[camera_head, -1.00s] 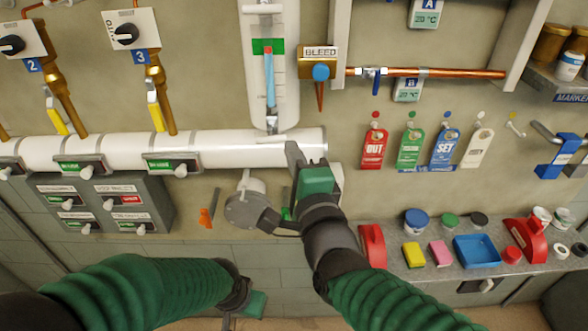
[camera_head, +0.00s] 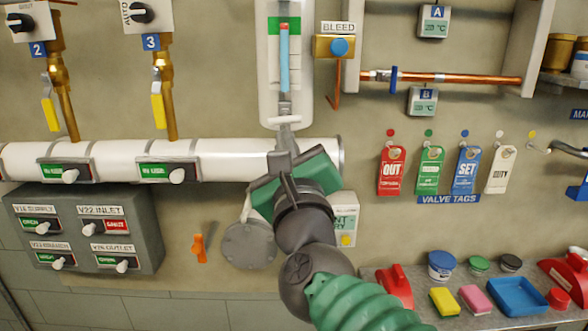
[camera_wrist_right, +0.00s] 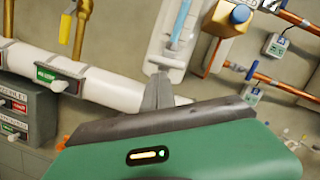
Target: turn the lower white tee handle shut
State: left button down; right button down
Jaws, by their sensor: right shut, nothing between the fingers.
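A tall white level gauge (camera_head: 266,75) with a blue column hangs on the wall at upper centre. At its bottom end is the lower white tee handle (camera_head: 288,120), a small pale bar just above the white pipe. My right gripper (camera_head: 284,146) is right below it, shut and empty. I cannot tell whether the fingertips touch the handle. My left gripper is out of view.
The thick white pipe (camera_head: 225,150) runs behind my right gripper. The bleed valve (camera_head: 334,46) sits right of the gauge. A copper pipe (camera_head: 450,79) and hanging valve tags (camera_head: 430,170) are farther right. A grey switch box (camera_head: 85,230) is at lower left.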

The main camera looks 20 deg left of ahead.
jog(key=m+b, duration=0.1)
jog(key=m, duration=0.1)
jog(key=a+m+h+b, duration=0.1)
jog(key=m+b, duration=0.1)
jog(key=m, duration=0.1)
jog(key=m+t+h+b, duration=0.1)
jog(key=m, duration=0.1)
jog(key=shift+a+m+b, duration=0.3)
jog(key=shift+a+b, duration=0.1)
jog(key=shift+s+a, duration=0.1)
jog(key=shift+r+m, duration=0.1)
jog(key=shift+m, duration=0.2)
jog(key=shift+b, duration=0.3)
dwell(0.7)
